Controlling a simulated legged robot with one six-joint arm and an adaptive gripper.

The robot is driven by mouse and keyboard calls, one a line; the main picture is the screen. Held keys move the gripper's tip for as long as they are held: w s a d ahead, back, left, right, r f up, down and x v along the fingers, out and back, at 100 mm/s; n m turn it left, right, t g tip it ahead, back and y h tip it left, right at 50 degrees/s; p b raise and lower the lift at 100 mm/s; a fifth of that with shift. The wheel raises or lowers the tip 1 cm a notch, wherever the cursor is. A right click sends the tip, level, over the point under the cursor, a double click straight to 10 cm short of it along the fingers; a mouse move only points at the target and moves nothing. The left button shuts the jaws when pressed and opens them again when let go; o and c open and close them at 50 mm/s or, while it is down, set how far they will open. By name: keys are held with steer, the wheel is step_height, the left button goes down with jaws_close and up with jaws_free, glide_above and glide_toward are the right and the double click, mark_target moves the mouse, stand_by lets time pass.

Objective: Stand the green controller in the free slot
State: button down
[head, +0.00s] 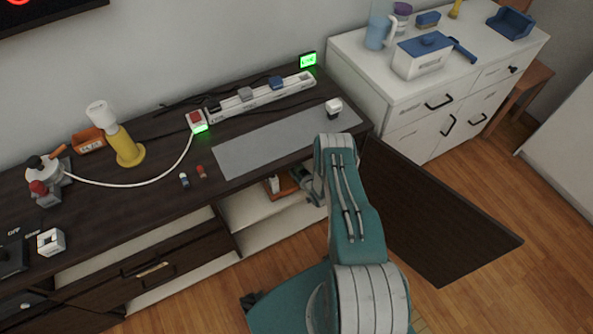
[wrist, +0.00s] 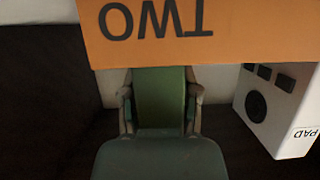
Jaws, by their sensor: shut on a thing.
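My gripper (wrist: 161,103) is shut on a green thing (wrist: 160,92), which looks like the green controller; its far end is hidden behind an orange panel. The panel (wrist: 190,40) reads "TWO" upside down and spans the top of the wrist view. In the head view my gripper (head: 308,186) reaches into the open cabinet under the dark counter, beside an orange holder (head: 287,190). The controller cannot be made out there. I cannot see the inside of a free slot.
A white box (wrist: 282,108) marked "PAD" stands right of my gripper in the wrist view. A dark cabinet door (head: 445,215) hangs open to the right of my arm. The counter (head: 140,195) above carries a grey mat (head: 270,143) and a power strip (head: 260,98).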

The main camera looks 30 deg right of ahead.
steer(key=shift+c, duration=1.3)
jaws_free()
steer(key=v, duration=1.2)
steer(key=shift+f, duration=0.1)
